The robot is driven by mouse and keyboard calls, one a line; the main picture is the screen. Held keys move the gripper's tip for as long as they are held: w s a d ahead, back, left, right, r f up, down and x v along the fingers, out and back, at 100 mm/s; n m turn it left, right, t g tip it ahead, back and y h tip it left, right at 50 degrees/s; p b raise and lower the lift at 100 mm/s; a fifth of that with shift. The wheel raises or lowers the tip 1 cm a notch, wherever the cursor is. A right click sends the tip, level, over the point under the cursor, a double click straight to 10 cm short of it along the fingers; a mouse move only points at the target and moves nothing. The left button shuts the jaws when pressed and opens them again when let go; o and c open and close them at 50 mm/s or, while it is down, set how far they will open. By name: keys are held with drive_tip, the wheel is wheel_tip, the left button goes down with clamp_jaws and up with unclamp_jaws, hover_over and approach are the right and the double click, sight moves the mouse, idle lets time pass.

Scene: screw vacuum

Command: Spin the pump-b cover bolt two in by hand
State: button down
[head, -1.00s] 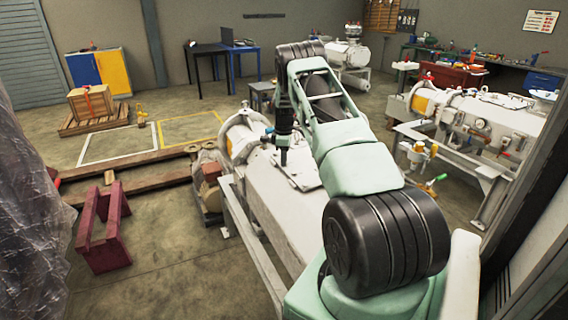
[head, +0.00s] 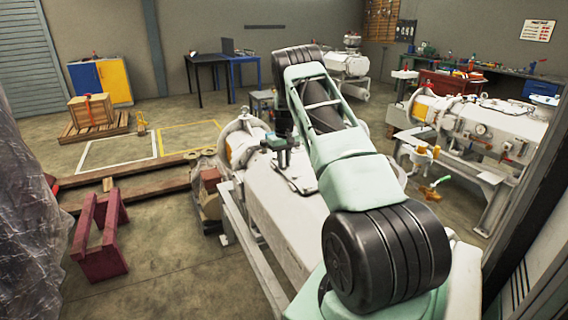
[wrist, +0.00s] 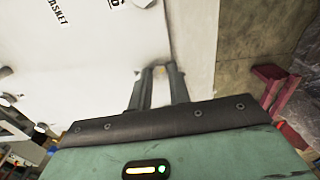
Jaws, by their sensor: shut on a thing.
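My gripper (wrist: 158,84) shows in the wrist view with its two dark fingers close together. A small pale thing (wrist: 158,71) sits between the fingertips, which fits the cover bolt, but it is too small and blurred to make out its thread or head. Beyond the fingertips is a white surface (wrist: 100,60) with dark lettering near the top. In the head view, my gripper (head: 284,162) points down over the long white pump (head: 265,205), beside a flat plate on its top. My arm hides part of the pump. I cannot tell whether the bolt touches a hole.
A second white pump (head: 485,125) stands at the right with valves on its side. A red stand (head: 100,235) and wooden beams (head: 130,184) lie on the floor at the left. A plastic sheet (head: 30,200) hangs at the left edge. Open floor lies between.

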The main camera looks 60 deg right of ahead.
drive_tip(key=m, duration=0.7)
drive_tip(key=shift+w+r, duration=0.15)
drive_tip(key=shift+r, duration=0.05)
drive_tip(key=m, duration=0.4)
drive_tip(key=shift+d, duration=0.1)
drive_tip(key=m, duration=0.3)
drive_tip(key=shift+r+m, duration=0.1)
drive_tip(key=shift+m, duration=0.2)
drive_tip(key=m, duration=1.2)
drive_tip(key=shift+p, duration=0.3)
drive_tip(key=shift+m, duration=0.4)
drive_tip(key=c, duration=1.3)
unclamp_jaws()
